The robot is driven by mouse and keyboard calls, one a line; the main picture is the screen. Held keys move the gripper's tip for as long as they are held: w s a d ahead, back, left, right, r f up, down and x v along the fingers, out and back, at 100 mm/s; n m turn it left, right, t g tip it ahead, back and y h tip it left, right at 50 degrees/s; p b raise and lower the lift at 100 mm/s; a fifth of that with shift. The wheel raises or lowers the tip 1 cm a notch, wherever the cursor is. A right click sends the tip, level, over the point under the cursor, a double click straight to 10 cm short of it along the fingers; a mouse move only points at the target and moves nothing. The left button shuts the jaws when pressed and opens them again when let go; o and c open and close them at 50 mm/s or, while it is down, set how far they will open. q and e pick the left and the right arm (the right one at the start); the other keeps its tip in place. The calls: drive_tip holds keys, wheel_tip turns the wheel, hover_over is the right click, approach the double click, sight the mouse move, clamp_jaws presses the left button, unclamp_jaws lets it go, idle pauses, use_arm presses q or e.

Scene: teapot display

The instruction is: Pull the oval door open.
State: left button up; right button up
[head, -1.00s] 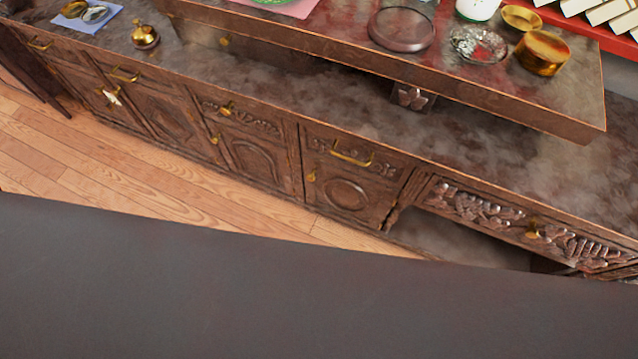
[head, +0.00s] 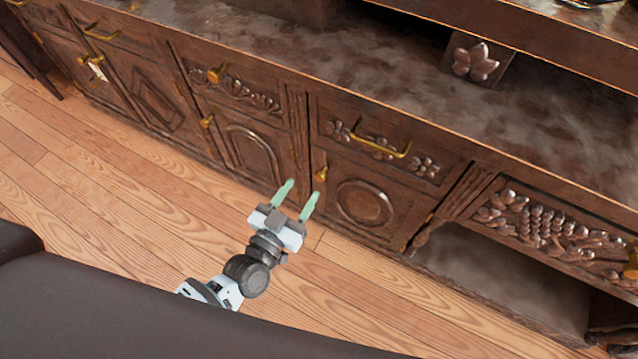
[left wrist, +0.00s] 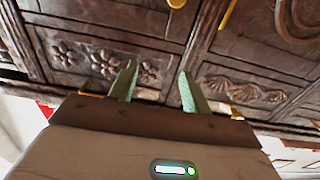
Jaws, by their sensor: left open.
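Two neighbouring cabinet doors carry rounded carvings: one has a ring-shaped oval (head: 365,203), the other a tall arched one (head: 250,152). Both look shut. The ring-carved door's small brass knob (head: 320,173) is at its upper left; it shows at the top edge of the left wrist view (left wrist: 177,3). The arched door's knob (head: 206,121) is further left. My left gripper (head: 298,195) is open and empty, its green fingers pointing at the cabinet just below the ring-carved door's knob; contact cannot be told. My right gripper is not in view.
Above the doors are a flower-carved drawer with a bar handle (head: 380,143) and a drawer with a knob (head: 216,74). An open recess (head: 490,275) lies to the right. The wooden floor (head: 130,220) before the cabinet is clear. A raised shelf (head: 560,50) overhangs the top.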

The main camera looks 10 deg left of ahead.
use_arm(q)
drive_tip(key=b, duration=0.5)
approach(319, 178)
drive_tip(key=w, duration=0.2)
drive_tip(key=b+x, duration=0.1)
drive_tip(key=x, duration=0.2)
drive_tip(key=b+x, duration=0.1)
drive_tip(key=x, duration=0.2)
drive_tip(key=shift+w+d+f, duration=0.15)
drive_tip(key=shift+d, duration=0.15)
drive_tip(key=shift+w+d, duration=0.15)
drive_tip(key=shift+w, duration=0.3)
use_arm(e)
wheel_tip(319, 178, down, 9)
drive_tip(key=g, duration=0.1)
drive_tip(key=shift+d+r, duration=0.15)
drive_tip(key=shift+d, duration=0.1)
use_arm(q)
drive_tip(key=c, duration=0.9)
clamp_jaws()
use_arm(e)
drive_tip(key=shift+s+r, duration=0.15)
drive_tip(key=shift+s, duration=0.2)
